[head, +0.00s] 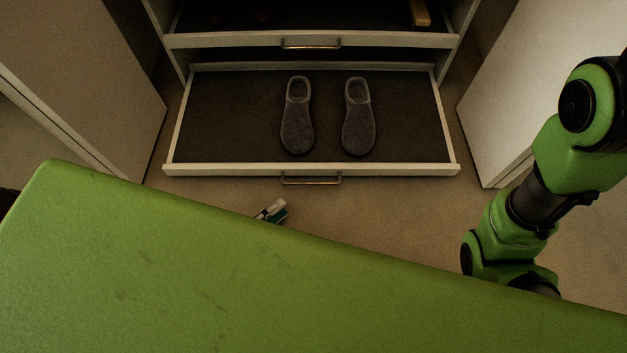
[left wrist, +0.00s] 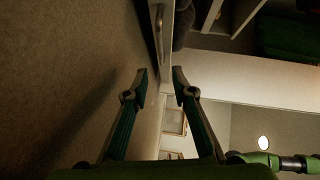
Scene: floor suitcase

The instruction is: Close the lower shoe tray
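The lower shoe tray (head: 412,168) is pulled out from the white cabinet, with a dark floor and a pale front. Two grey slippers (head: 297,120) (head: 358,120) lie side by side in it. Its metal bar handle (head: 311,181) is at the middle of the front; a handle also shows ahead of the fingers in the left wrist view (left wrist: 160,32). My left gripper (head: 272,211) shows only at its tip, in front of the tray and left of the handle. In the left wrist view its fingers (left wrist: 160,76) are apart with nothing between them. My right gripper is out of view.
An upper tray (head: 245,41) with its own handle sits above, holding a yellowish object (head: 420,13). Open cabinet doors stand at the left (head: 85,75) and right (head: 530,80). Carpet (head: 400,210) is clear in front of the tray. My green body hides the foreground.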

